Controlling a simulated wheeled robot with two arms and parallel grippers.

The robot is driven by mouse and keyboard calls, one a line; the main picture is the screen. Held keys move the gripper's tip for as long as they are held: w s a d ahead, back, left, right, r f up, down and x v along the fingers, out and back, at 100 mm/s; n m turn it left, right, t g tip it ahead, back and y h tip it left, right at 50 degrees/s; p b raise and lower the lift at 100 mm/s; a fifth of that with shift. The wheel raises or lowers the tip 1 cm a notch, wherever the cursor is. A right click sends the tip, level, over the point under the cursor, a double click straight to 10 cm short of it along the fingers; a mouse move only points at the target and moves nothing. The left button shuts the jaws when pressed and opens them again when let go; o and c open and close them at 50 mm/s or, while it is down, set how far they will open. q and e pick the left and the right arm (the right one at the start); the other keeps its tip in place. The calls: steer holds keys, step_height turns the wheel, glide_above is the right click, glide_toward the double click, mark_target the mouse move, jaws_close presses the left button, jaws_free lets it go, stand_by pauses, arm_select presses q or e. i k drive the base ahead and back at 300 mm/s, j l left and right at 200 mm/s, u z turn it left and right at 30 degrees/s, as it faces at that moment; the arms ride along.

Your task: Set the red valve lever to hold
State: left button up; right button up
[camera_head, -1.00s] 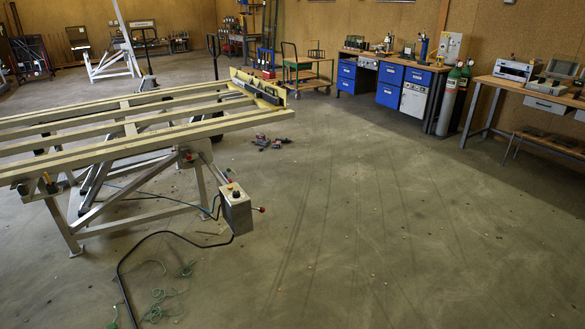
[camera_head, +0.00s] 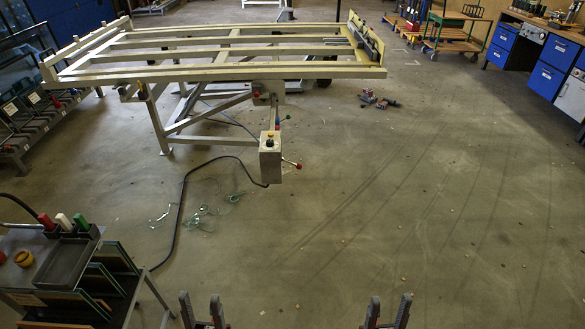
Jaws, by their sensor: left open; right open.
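A grey control box (camera_head: 270,160) hangs at the near side of the tilting frame (camera_head: 220,72). A thin lever with a red knob (camera_head: 298,166) sticks out from the box's right side. It points right and slightly down. The lettering for its positions is too small to read. My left gripper (camera_head: 204,309) and my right gripper (camera_head: 387,311) stand at the bottom edge of the head view. Both are open and empty, with the fingers apart. Both are far in front of the box and touch nothing.
A trolley (camera_head: 68,255) with a tray and glass panes stands at the lower left. A black cable (camera_head: 183,190) and green strands (camera_head: 202,210) lie on the floor below the box. Power tools (camera_head: 378,101) lie beyond. The floor at centre and right is clear.

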mark_target(299, 166)
steer(key=l+u, duration=0.1)
steer(key=l, duration=0.3)
steer(key=i+l+u, duration=0.1)
steer(key=i+l, duration=0.25)
steer(key=i+l+u, duration=0.1)
steer(key=i+l, duration=0.3)
steer(key=i+l+u, duration=0.1)
steer(key=i+l, duration=0.3)
steer(key=i+l+u, duration=0.15)
steer(key=i+l, duration=0.15)
steer(key=l, duration=0.15)
steer(key=i+l+u, duration=0.1)
steer(key=i+l, duration=0.25)
steer(key=l, duration=0.15)
steer(key=i+l+u, duration=0.1)
steer(key=i+l, duration=0.2)
steer(key=l, duration=0.2)
